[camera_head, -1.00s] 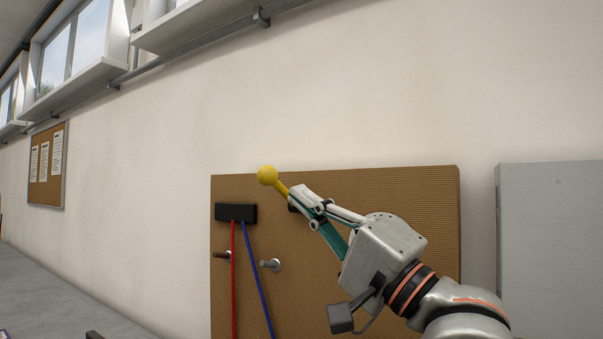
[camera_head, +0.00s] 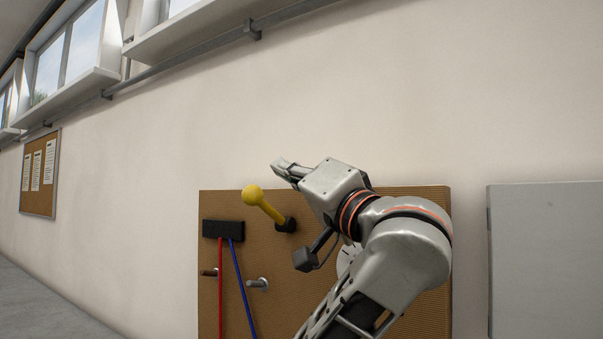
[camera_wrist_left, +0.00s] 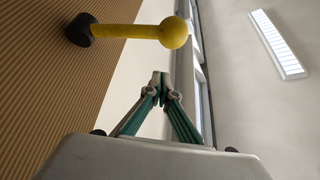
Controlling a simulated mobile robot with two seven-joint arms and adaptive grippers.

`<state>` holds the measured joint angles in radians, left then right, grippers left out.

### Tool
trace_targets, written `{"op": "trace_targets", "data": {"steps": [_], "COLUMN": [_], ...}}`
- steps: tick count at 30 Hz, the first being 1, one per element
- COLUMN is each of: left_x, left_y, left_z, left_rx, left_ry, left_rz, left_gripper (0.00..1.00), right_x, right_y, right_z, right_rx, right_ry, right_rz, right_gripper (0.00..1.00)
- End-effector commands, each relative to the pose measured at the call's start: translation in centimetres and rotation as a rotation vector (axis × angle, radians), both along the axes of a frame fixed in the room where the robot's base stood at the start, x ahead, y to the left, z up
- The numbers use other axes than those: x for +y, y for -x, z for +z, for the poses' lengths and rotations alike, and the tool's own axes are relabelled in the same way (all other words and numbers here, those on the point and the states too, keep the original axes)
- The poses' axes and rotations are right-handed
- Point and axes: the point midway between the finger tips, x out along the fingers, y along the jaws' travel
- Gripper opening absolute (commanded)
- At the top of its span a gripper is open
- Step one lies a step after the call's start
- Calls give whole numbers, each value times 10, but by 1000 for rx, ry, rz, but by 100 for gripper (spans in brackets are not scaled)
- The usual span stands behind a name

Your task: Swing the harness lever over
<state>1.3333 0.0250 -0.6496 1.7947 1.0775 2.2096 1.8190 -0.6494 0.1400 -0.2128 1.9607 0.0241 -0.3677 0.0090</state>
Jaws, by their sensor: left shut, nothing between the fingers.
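The harness lever is a yellow rod with a ball knob (camera_head: 252,195). It runs from a black pivot (camera_head: 286,224) on the brown board up and to the left. In the left wrist view, the lever (camera_wrist_left: 125,31) spans the top left, with its knob beyond the fingertips. My left gripper (camera_head: 280,167) is above the lever and apart from it, pointing left. In the left wrist view, its fingertips (camera_wrist_left: 160,78) meet with nothing between them. My right gripper is not in view.
The brown board (camera_head: 400,196) also bears a black block (camera_head: 222,230) with red and blue cords, and pegs (camera_head: 257,284) below. My left arm covers the board's right part. A grey panel (camera_head: 545,260) stands at right.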

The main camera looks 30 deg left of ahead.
Motion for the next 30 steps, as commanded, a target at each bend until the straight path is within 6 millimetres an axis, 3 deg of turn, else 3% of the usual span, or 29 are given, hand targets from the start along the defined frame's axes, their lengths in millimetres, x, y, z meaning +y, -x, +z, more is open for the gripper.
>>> {"op": "trace_targets", "data": {"steps": [9,23,30], "left_x": [10,11,12], "left_y": [21,24,27], "left_z": [-26,-30,-37], "left_rx": [1,0,-44], "left_ry": [-1,0,2], "left_rz": [-1,0,2], "left_gripper": [0,0,0], "right_x": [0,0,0], "right_y": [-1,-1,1], "right_z": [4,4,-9], "right_rx": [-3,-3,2], "right_ry": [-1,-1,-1], "right_rz": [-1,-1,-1], "right_gripper": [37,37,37]}}
